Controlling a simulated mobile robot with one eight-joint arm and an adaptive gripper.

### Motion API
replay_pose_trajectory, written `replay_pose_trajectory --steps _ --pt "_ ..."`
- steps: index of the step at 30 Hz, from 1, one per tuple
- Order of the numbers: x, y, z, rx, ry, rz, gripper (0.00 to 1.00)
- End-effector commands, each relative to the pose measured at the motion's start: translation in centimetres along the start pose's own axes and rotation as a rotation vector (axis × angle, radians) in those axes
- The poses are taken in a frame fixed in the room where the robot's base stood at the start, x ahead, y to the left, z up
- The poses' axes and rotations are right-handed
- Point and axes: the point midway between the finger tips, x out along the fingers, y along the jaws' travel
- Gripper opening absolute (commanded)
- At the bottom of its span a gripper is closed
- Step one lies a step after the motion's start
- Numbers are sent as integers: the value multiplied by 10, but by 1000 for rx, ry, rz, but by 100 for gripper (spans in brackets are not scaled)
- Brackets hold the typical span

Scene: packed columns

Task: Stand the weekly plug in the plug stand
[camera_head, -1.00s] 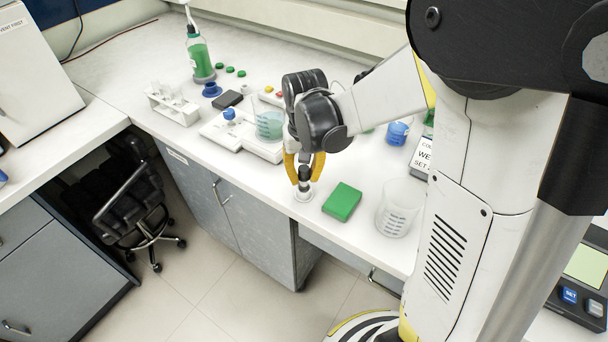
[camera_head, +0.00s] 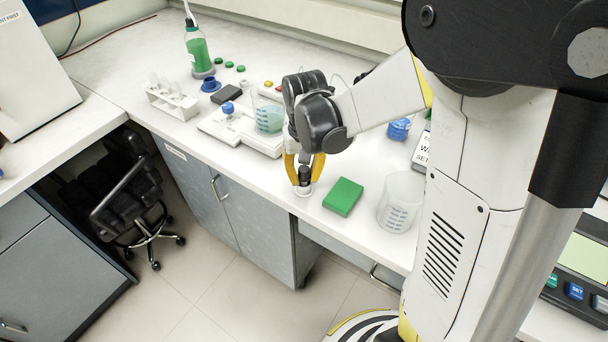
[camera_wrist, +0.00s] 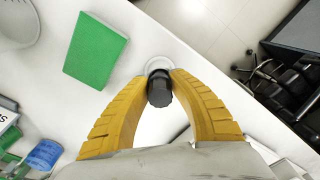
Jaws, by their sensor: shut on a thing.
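The weekly plug has a black cap (camera_wrist: 159,92) that shows between the fingertips in the wrist view. In the head view the plug (camera_head: 304,174) hangs upright below my gripper (camera_head: 304,162). My gripper (camera_wrist: 159,88) is shut on the plug with its two yellow fingers. The plug stand is a small white round piece (camera_head: 302,192) at the front edge of the bench, directly under the plug. Its pale ring also shows just beyond the cap in the wrist view (camera_wrist: 157,64). The plug's lower end is at the stand; I cannot tell how deep it sits.
A green block (camera_head: 343,197) lies right of the stand, with a clear beaker (camera_head: 400,203) beyond it. A tube rack (camera_head: 171,103) stands farther left.

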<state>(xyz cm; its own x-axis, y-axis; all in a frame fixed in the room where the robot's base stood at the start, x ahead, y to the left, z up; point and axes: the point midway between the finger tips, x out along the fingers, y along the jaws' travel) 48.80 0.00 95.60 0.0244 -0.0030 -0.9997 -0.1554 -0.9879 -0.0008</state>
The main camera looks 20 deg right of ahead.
Motion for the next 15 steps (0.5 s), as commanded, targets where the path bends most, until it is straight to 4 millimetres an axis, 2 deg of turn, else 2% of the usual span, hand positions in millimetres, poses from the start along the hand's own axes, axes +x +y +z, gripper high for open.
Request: replay_pose_trajectory --steps 9,10,12,15 --pt "9 0 0 0 0 0 0" --pt "9 0 0 0 0 0 28" --pt "8 0 0 0 0 0 48" --pt "8 0 0 0 0 0 48"
